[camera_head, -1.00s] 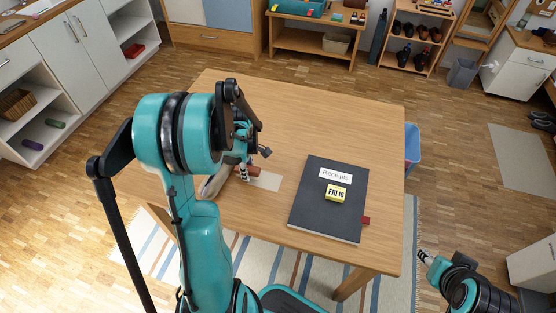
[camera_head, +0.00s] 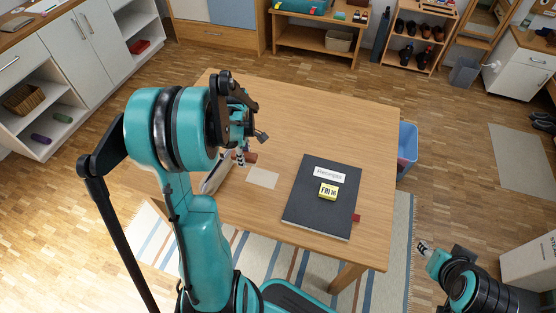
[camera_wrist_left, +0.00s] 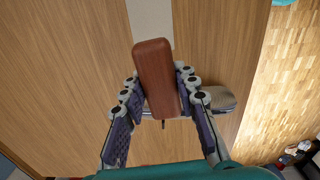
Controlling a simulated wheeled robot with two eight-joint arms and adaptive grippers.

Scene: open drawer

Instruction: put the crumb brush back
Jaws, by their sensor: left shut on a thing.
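My left gripper (camera_head: 241,157) is shut on a reddish-brown block, which I take to be the crumb brush (camera_head: 251,157). In the left wrist view the brush (camera_wrist_left: 156,75) is gripped between the two fingers (camera_wrist_left: 160,100), its long side pointing away from the wrist. Its underside is hidden. A grey, rounded, elongated thing (camera_wrist_left: 220,99) shows beyond it; I cannot tell whether they touch. A pale rectangle (camera_head: 262,177) lies on the table (camera_head: 340,120), just right of and nearer than the brush. My right gripper (camera_head: 424,248) is off the table at lower right; its fingers are too small to read.
A blue bin (camera_head: 407,148) stands beyond the right table edge. The table's far part is clear.

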